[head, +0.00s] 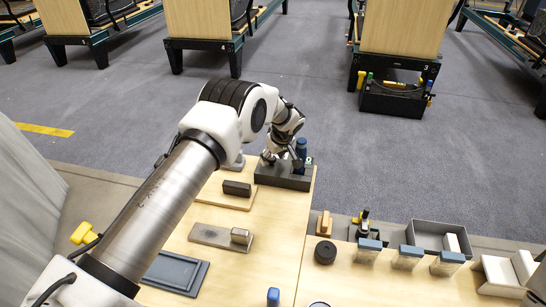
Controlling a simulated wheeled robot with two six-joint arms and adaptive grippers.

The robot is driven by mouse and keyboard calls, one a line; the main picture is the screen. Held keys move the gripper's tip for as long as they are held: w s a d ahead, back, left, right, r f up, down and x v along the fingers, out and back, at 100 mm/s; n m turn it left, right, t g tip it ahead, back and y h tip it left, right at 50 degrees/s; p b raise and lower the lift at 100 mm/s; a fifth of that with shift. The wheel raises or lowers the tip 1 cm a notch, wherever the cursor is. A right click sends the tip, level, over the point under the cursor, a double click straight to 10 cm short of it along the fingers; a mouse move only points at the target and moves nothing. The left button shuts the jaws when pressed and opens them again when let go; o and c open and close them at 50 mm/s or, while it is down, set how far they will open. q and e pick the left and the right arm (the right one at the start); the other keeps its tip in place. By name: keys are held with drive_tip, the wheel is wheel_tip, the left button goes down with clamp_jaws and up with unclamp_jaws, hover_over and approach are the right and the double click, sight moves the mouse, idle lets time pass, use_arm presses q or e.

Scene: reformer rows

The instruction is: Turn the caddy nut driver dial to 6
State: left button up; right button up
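A dark grey block (283,179) lies at the far edge of the wooden bench. A dark blue upright handle (301,147) stands at its right end, with a small pale green-and-white marking (309,161) beside it. I cannot read a dial number. My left gripper (271,157) is over the block, just left of the blue handle, pointing down. Its fingertips are small and partly hidden by the hand, so its opening and any contact are unclear. A black caddy (392,103) with yellow, green, blue and red-tipped tools sits on the floor under a reformer. My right gripper is not in view.
On the bench are a wooden board with a dark block (237,188), a grey plate (209,236), a blue-grey tray (176,272) and a black round piece (325,252). Lidded jars (407,257) and a grey bin (425,234) stand right.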

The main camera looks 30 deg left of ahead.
use_arm(q)
drive_tip(key=v, duration=1.2)
